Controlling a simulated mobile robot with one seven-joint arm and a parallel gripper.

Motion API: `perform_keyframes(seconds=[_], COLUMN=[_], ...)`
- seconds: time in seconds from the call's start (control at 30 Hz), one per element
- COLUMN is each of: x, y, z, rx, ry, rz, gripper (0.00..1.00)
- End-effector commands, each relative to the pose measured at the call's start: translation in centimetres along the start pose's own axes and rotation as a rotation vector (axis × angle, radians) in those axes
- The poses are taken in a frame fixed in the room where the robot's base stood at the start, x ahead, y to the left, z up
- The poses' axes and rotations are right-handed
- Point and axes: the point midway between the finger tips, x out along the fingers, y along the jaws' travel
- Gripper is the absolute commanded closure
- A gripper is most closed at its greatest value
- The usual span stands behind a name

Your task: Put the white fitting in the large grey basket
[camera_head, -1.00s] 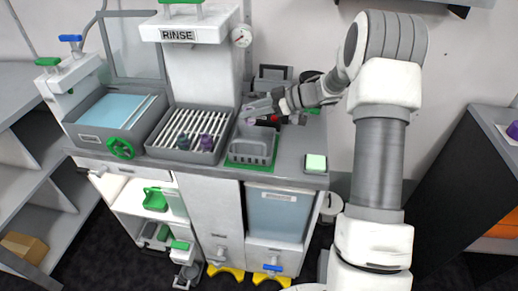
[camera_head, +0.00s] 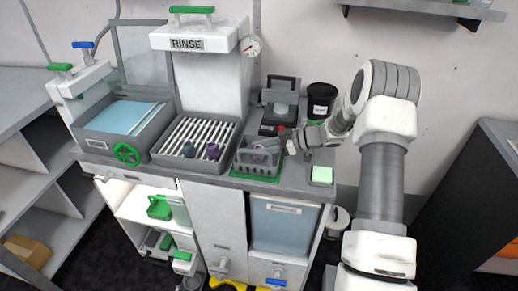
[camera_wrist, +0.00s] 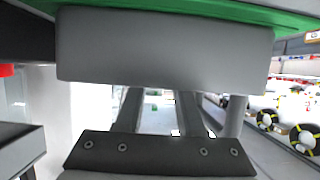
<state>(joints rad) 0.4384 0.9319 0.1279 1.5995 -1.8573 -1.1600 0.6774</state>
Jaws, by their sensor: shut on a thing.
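The large grey basket (camera_head: 257,169) stands on a green mat at the right part of the counter in the head view. My gripper (camera_head: 266,147) reaches in from the right, low over the basket's opening. It is shut on a small pale mauve-looking piece (camera_head: 258,154), which seems to be the white fitting and is mostly hidden by the fingers and the basket's rim. In the wrist view my fingers (camera_wrist: 160,112) run behind a broad grey panel (camera_wrist: 165,45), probably the basket's wall, with the green mat edge above it. The fingertips are hidden there.
A slatted rinse tray (camera_head: 167,153) with a teal piece (camera_head: 188,149) and a purple piece (camera_head: 211,151) stands left of the basket. A dark device (camera_head: 279,105) and a black canister (camera_head: 321,100) stand behind. A pale green pad (camera_head: 322,175) lies at the right.

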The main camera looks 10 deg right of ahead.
Motion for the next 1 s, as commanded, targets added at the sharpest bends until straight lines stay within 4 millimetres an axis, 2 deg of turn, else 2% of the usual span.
perform_keyframes(seconds=[0.3, 0.33, 0.47, 0.83, 1.0], x=[0.1, 0.1, 0.1, -0.1, -2.7], y=[0.0, 0.0, 0.0, 0.0, 0.1], z=[0.2, 0.2, 0.2, -0.3, -0.2], rx=[0.000, 0.000, 0.000, -0.002, 0.000], ry=[0.000, 0.000, 0.000, 0.000, -0.001], rz=[-0.001, 0.000, 0.000, 0.001, 0.004], gripper=[1.00, 0.58, 0.34, 0.33, 0.33])
